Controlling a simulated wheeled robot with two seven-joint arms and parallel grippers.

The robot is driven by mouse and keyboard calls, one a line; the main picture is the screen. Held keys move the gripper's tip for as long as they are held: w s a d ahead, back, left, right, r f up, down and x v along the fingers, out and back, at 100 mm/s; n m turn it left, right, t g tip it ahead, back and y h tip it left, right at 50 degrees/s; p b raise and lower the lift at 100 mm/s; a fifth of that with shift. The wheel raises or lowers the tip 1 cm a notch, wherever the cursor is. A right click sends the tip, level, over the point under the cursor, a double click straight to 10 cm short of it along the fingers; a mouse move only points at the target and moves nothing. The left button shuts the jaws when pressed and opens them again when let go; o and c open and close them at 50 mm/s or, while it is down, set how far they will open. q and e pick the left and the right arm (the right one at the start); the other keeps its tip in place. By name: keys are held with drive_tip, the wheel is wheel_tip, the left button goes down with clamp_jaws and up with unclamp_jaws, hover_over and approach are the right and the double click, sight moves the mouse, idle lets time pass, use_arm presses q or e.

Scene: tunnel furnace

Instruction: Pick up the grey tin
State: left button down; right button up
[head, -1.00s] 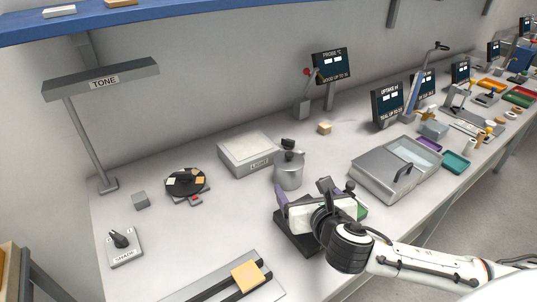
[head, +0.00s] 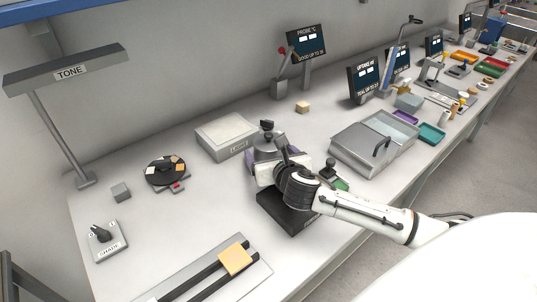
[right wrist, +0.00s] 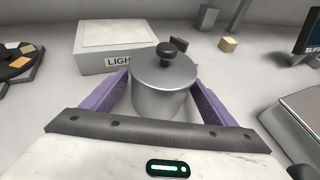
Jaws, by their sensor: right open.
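The grey tin (head: 264,140) is a round can with a lid and a black knob, standing on the bench in front of the box marked LIGHT. In the right wrist view the tin (right wrist: 163,95) stands upright between the two purple fingers of my right gripper (right wrist: 162,82). The fingers are open, one on each side of it, with a visible gap at least on the left. In the head view my right gripper (head: 265,158) and wrist hide the tin's lower part. My left gripper is not in view.
The LIGHT box (head: 226,137) stands close behind the tin. A black block (head: 287,212) lies below my right wrist. A grey lidded case (head: 373,142) stands to the right. A dark turntable (head: 166,172) is on the left.

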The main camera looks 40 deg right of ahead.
drive_tip(key=c, duration=1.1)
